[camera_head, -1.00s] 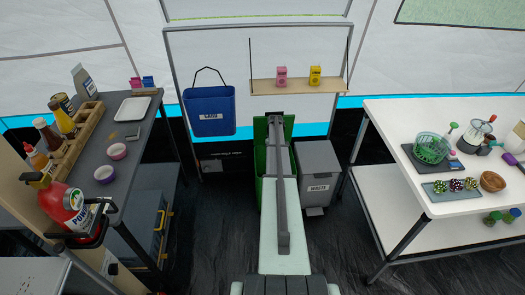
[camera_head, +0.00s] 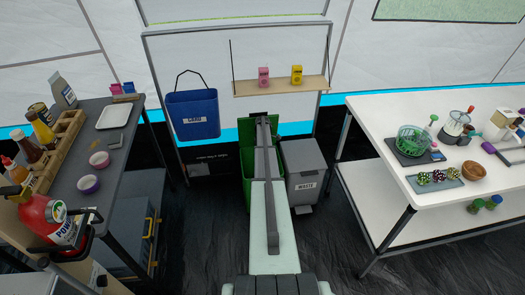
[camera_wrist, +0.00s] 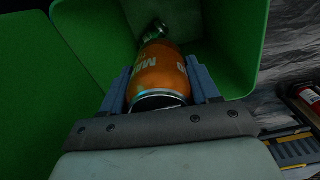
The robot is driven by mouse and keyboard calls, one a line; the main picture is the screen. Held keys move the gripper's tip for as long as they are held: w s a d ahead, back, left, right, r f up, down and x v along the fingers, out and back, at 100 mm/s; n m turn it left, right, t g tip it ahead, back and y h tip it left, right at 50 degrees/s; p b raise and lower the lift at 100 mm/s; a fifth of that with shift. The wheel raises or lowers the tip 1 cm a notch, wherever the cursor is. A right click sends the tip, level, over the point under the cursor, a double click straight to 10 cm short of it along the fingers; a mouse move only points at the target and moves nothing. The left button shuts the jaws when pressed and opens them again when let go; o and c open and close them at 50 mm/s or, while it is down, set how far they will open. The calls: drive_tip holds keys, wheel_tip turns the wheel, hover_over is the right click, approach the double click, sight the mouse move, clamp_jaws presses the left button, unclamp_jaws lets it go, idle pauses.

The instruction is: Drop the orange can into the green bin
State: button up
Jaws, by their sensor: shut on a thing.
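The orange can (camera_wrist: 160,72) with white lettering sits between the two blue-grey fingers of my gripper (camera_wrist: 162,85) in the wrist view. The gripper is shut on it. The can is at the mouth of the green bin (camera_wrist: 230,65), with the bin's walls around its far end. In the head view the green bin (camera_head: 246,184) stands on the dark floor, partly covered by my arm. The can and my fingers are hidden there. The bin's green lid or side panel (camera_wrist: 50,95) fills the left of the wrist view.
A small green and silver item (camera_wrist: 154,30) shows inside the bin beyond the can. A grey waste bin (camera_head: 304,170) stands just right of the green bin. A blue bin (camera_head: 191,107) hangs at left. Dark and white tables flank the floor.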

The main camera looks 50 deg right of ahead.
drive_tip(key=shift+f, duration=2.3)
drive_tip(key=o, duration=1.1)
drive_tip(key=shift+r, duration=0.15)
wheel_tip(320, 180, up, 14)
drive_tip(key=shift+f, duration=0.2)
